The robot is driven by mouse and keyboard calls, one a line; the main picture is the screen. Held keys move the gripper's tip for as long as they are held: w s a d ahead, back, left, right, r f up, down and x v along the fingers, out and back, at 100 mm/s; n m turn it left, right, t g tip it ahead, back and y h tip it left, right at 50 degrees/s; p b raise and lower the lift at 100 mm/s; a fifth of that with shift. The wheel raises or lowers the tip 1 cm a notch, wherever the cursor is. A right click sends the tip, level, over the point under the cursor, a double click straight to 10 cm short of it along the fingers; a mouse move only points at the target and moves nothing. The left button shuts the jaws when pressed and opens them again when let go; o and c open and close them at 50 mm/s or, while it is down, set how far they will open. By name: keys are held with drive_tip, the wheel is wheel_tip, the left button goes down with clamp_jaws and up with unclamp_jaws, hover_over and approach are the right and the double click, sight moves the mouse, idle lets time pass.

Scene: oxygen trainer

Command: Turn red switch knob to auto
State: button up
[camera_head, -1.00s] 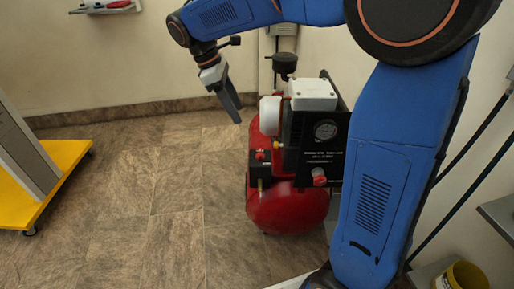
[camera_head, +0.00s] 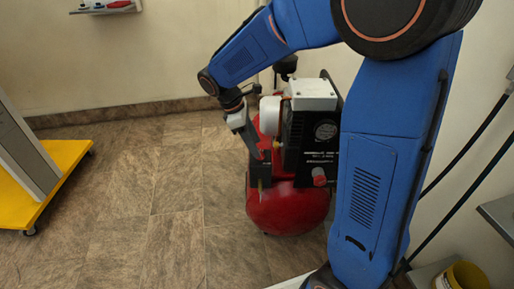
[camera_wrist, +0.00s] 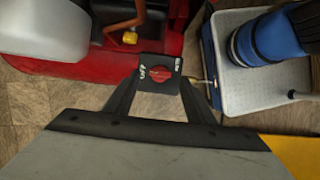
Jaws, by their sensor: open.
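The red switch knob (camera_wrist: 158,72) sits on a black switch box (camera_wrist: 146,84) with white lettering, in the middle of the wrist view. The lettering is too small to read. My gripper (camera_wrist: 158,90) is open, its two fingers spread to the left and right of the box as seen in the wrist view. I cannot tell whether they touch it. In the head view my gripper (camera_head: 257,152) points down at the switch box on the front left of the red compressor (camera_head: 290,208); it partly hides the box there. The knob's angle is unclear.
The compressor's black panel (camera_head: 318,140) and white cylinder (camera_head: 269,115) stand close beside my gripper. A yellow cart base (camera_head: 50,185) is at the left. A yellow bucket (camera_head: 465,276) is at the lower right. The floor left of the compressor is clear.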

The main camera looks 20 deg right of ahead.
drive_tip(key=shift+x, duration=1.3)
drive_tip(key=c, duration=1)
drive_tip(key=shift+c, duration=0.2)
